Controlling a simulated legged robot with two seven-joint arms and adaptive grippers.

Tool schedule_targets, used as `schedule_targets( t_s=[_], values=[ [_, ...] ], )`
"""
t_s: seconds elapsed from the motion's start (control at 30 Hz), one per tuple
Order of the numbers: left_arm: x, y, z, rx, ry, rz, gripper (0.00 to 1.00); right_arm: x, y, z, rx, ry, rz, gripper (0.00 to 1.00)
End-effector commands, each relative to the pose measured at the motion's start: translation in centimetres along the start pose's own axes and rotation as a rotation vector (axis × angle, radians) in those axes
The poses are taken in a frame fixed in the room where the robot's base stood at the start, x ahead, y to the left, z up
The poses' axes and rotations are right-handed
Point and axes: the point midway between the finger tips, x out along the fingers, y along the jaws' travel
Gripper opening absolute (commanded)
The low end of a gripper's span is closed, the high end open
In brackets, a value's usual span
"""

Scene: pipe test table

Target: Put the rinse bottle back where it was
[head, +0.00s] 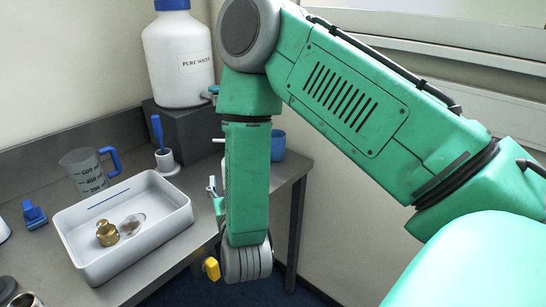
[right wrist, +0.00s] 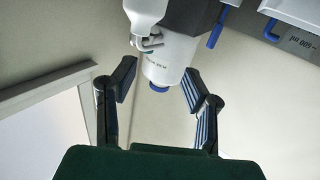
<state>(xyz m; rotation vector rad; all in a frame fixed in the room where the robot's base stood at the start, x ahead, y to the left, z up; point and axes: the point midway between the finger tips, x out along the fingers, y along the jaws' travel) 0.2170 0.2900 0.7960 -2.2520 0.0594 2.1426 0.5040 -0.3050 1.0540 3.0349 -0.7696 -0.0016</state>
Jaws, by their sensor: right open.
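My right gripper (right wrist: 157,68) is open and empty in the right wrist view. Its fingers are hidden in the head view, where my green forearm hangs near the table's right edge. A white container labelled pure water (head: 183,60), with a blue cap, stands on a dark block. It shows upside down beyond the fingers in the right wrist view (right wrist: 160,55). My left gripper is out of view.
A white tray (head: 170,232) holds a brass weight (head: 107,233) and a small dish (head: 132,224). A beaker (head: 82,172) with a blue handle and a blue-handled tool in a white holder (head: 166,163) stand behind it. The dark block (head: 190,132) is at the back.

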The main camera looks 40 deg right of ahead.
Motion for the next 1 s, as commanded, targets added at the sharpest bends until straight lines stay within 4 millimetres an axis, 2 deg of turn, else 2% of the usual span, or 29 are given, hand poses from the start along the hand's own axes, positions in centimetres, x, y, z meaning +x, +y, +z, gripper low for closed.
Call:
schedule_targets(
  t_s=[0.07, 0.13, 0.17, 0.27, 0.3, 0.37, 0.4, 0.5, 0.6, 0.7, 0.8, 1.0],
  values=[
    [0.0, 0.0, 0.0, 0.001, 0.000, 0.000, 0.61, -0.1, 0.2, 1.0, -0.004, -0.035, -0.017, 0.41],
    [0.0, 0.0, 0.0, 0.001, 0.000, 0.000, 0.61, -0.7, 0.2, 3.4, -0.017, -0.122, -0.061, 0.41],
    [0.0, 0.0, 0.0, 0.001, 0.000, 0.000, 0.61, -1.2, 0.2, 4.9, -0.026, -0.177, -0.088, 0.41],
    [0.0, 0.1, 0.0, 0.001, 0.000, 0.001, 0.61, -4.5, 0.4, 11.3, -0.079, -0.433, -0.201, 0.41],
    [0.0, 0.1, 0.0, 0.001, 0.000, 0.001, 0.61, -6.7, 0.7, 14.1, -0.110, -0.555, -0.248, 0.41],
    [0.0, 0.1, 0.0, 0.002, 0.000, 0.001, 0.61, -10.3, 1.7, 17.7, -0.161, -0.741, -0.308, 0.41],
    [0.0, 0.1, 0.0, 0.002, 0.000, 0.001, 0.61, -12.8, 2.5, 19.7, -0.197, -0.860, -0.340, 0.41],
    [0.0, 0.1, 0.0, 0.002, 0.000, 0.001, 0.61, -19.0, 5.5, 23.2, -0.289, -1.128, -0.395, 0.41],
    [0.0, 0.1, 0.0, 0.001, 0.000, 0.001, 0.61, -23.7, 8.1, 24.6, -0.366, -1.322, -0.419, 0.41],
    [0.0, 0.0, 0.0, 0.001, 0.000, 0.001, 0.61, -26.3, 9.9, 25.0, -0.410, -1.434, -0.428, 0.41],
    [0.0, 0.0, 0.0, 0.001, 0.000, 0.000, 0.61, -27.1, 10.7, 25.1, -0.424, -1.475, -0.431, 0.41],
    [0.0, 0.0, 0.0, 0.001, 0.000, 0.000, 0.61, -26.9, 11.0, 25.2, -0.420, -1.476, -0.434, 0.41]
  ],
)
